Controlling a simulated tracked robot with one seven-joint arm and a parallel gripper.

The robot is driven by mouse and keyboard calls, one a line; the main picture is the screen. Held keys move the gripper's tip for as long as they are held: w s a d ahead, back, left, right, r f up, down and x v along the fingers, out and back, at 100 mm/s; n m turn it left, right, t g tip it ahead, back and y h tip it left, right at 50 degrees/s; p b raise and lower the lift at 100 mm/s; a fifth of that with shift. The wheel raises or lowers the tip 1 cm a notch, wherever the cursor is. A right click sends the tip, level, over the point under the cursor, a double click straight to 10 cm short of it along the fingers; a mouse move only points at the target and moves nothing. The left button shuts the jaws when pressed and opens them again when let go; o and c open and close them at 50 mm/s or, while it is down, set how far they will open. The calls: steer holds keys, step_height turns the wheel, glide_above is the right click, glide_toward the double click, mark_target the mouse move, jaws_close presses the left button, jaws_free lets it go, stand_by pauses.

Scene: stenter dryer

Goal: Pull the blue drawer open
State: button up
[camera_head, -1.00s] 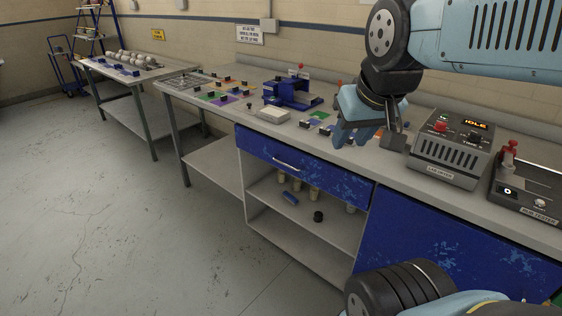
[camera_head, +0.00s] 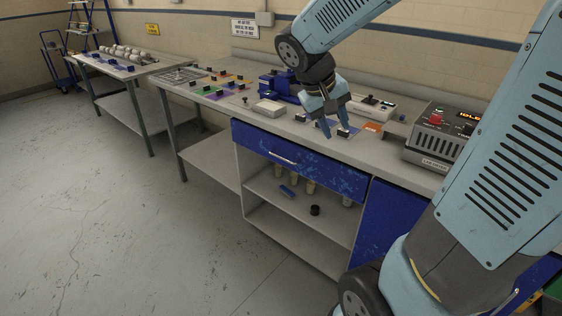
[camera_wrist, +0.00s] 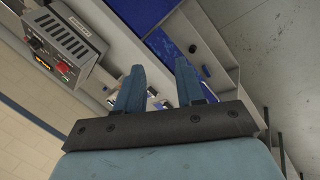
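The blue drawer (camera_head: 328,176) sits under the worktop, above an open shelf, and appears shut. Its pale bar handle (camera_head: 282,158) is on the front face, left of the middle. My gripper (camera_head: 336,134) is above the worktop, to the right of the handle and higher, fingers pointing down. It is open and empty, and apart from the drawer. In the wrist view my gripper (camera_wrist: 158,78) shows two spread fingers with nothing clearly held between them. A blue panel (camera_wrist: 172,50) shows beyond the fingers; I cannot tell there whether it is the drawer.
A grey box reading IDLE (camera_head: 432,135) stands on the worktop to the right. A blue device (camera_head: 279,85), a white box (camera_head: 269,108) and small coloured pieces are also on top. The shelf below (camera_head: 290,218) holds several cups. The floor (camera_head: 90,200) in front is clear.

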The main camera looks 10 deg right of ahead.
steer(key=w+a+f+n+t+h, duration=0.2)
steer(key=w+a+f+h, duration=0.2)
steer(key=w+f, duration=0.7)
steer(key=w+a+f+n+t+h, duration=0.2)
steer(key=w+a+f+h, duration=0.15)
steer(key=w+f, duration=0.7)
steer(key=w+a+f+n+t, duration=0.35)
steer(key=w+a+f, duration=0.25)
steer(key=f, duration=0.4)
steer(key=x, duration=1.3)
steer(key=shift+w+r, duration=0.2)
steer(key=shift+w, duration=0.25)
steer(key=shift+d+m+t, duration=0.1)
steer(key=shift+m+t, duration=0.15)
steer(key=shift+c, duration=0.5)
jaws_close()
